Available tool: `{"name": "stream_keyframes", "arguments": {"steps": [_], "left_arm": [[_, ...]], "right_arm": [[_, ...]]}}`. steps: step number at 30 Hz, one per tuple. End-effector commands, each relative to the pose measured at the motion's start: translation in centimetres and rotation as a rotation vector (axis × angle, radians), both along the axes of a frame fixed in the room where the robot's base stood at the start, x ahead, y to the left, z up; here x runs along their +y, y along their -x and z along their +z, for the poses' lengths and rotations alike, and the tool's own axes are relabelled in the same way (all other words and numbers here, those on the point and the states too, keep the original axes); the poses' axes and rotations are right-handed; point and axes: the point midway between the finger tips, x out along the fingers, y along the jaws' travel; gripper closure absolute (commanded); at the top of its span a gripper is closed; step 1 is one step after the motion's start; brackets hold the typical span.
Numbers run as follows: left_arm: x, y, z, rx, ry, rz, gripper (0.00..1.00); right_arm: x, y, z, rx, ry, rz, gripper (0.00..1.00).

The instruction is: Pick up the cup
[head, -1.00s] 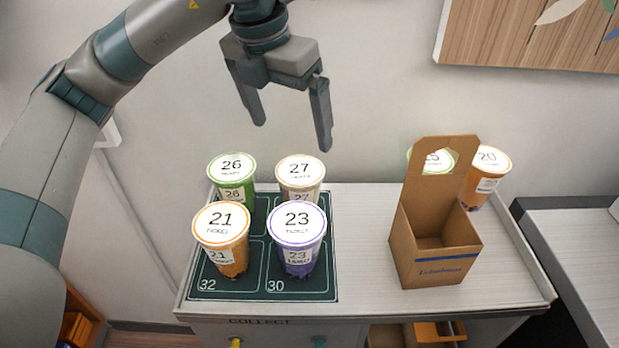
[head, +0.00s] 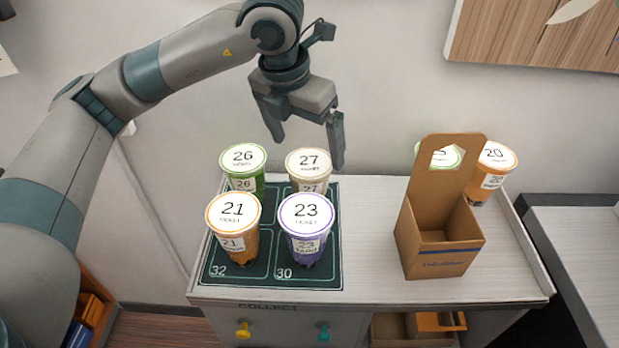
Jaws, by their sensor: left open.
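Several sealed cups stand upright on the dark green mat (head: 331,270). The green cup 26 (head: 243,166) is back left and the beige cup 27 (head: 309,168) is back right. The orange cup 21 (head: 236,238) is front left and the purple cup 23 (head: 307,240) is front right. My left gripper (head: 308,154) is open and empty, fingers pointing down, around the back cups in the picture and seemingly above cup 27. I cannot tell the exact gap. My right gripper is not in view.
A cardboard carrier (head: 437,252) stands on the white counter (head: 370,225) right of the mat. Behind it are orange cup 20 (head: 487,180) and a partly hidden green-rimmed cup (head: 449,156). Counter between mat and carrier is clear. A wooden panel (head: 530,45) hangs on the wall.

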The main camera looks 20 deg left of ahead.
Motion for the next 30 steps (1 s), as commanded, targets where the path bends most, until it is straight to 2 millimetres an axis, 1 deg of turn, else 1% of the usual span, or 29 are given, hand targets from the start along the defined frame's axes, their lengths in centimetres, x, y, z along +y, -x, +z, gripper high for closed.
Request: {"name": "stream_keyframes", "arguments": {"steps": [3,7,9,13,17,25,30], "left_arm": [[-0.1,-0.4,-1.4,0.004,-0.001,0.0,0.05],[-0.2,-0.7,-3.0,0.003,-0.001,0.001,0.05],[-0.3,-1.0,-3.9,0.003,0.0,0.002,0.05],[-0.4,-1.3,-5.0,0.001,0.0,0.001,0.05],[-0.4,-1.4,-5.3,0.0,0.0,0.0,0.05],[-0.4,-1.4,-5.3,0.0,0.0,0.0,0.05],[-0.4,-1.6,-6.0,0.002,-0.001,0.001,0.05]], "right_arm": [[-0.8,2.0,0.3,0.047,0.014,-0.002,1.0],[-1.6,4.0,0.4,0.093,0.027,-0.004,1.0],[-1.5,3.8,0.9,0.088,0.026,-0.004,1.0],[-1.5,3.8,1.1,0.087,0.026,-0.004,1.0],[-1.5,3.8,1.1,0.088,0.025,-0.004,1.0],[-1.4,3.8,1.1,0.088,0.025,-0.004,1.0],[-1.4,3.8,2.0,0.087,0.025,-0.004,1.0]]}}
